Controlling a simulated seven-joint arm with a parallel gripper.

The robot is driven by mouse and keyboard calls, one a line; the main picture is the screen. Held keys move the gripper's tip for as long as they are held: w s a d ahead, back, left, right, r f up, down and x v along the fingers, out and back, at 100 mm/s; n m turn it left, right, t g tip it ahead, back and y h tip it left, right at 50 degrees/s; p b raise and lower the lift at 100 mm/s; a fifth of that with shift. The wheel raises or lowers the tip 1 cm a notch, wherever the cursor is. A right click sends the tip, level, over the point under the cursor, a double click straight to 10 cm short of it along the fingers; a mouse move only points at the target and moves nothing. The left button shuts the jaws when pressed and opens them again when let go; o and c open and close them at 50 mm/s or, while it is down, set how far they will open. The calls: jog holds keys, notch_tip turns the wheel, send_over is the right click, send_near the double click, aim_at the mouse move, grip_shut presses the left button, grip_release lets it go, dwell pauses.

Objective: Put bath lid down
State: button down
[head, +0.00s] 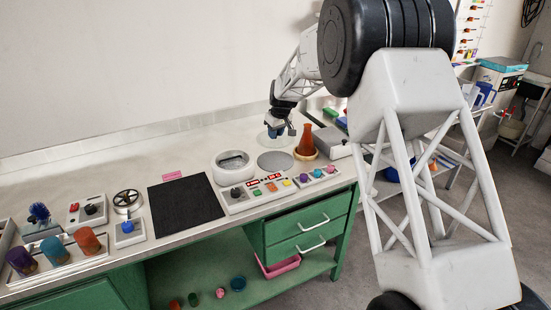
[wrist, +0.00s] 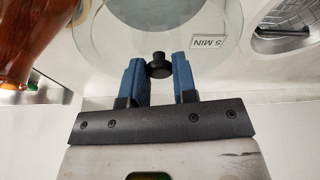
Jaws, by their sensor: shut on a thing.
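The bath lid (head: 268,141) is a clear glass disc with a small black knob. In the wrist view, the lid (wrist: 120,40) fills the upper middle, and its knob (wrist: 159,67) sits between the blue fingertips. My gripper (head: 277,130) is shut on the knob, over the back of the bench; it also shows in the wrist view (wrist: 159,72). Whether the lid touches the bench is hard to tell. The round white bath (head: 233,166), with an open metal basin, stands to the front left of the lid. Its basin (wrist: 285,25) shows at the wrist view's upper right.
An orange flask (head: 305,140) stands close to the right of the lid. A grey disc (head: 275,161) lies in front of it. A control panel (head: 268,188) runs along the front. The bench (head: 130,165) is clear at the back left. A "5 MIN" label (wrist: 208,43) shows beside the knob.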

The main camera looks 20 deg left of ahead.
aim_at(277, 139)
jog(key=shift+f, duration=2.9)
jog(key=shift+f, duration=1.85)
jog(key=shift+f, duration=0.2)
jog(key=c, duration=0.9)
grip_release()
jog(key=shift+r, duration=0.2)
jog(key=v, duration=1.2)
